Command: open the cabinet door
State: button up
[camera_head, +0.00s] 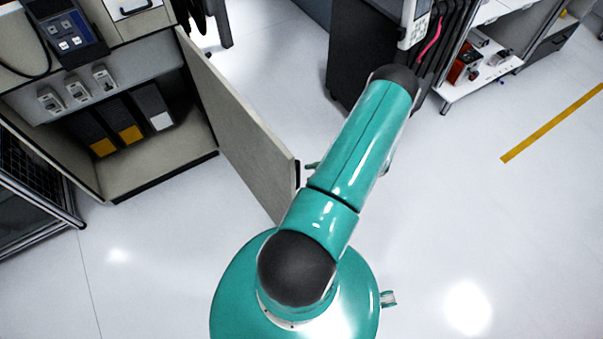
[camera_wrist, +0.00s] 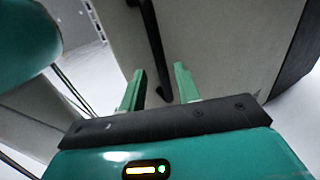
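The cabinet (camera_head: 150,180) stands at the upper left with its beige door (camera_head: 235,125) swung wide open. The door's black handle (camera_head: 297,173) shows at its free edge, beside my arm. In the wrist view the door (camera_wrist: 235,45) fills the upper middle and right, and the dark bar handle (camera_wrist: 151,45) runs down in front of it. My gripper (camera_wrist: 159,69) has its two green fingers apart, with the handle's lower end showing between them and gaps on both sides. I cannot tell whether a finger touches the handle. In the head view my arm hides most of the gripper.
Inside the cabinet are dark binders or boxes (camera_head: 122,120) on the bottom. A device (camera_head: 70,38) sits on top. A dark cart (camera_head: 365,60) stands behind my arm, with a white shelf unit (camera_head: 490,75) to its right. The floor at right is clear.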

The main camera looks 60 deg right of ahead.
jog(key=v, duration=0.8)
jog(key=shift+s, duration=0.2)
jog(key=shift+a+f, duration=0.1)
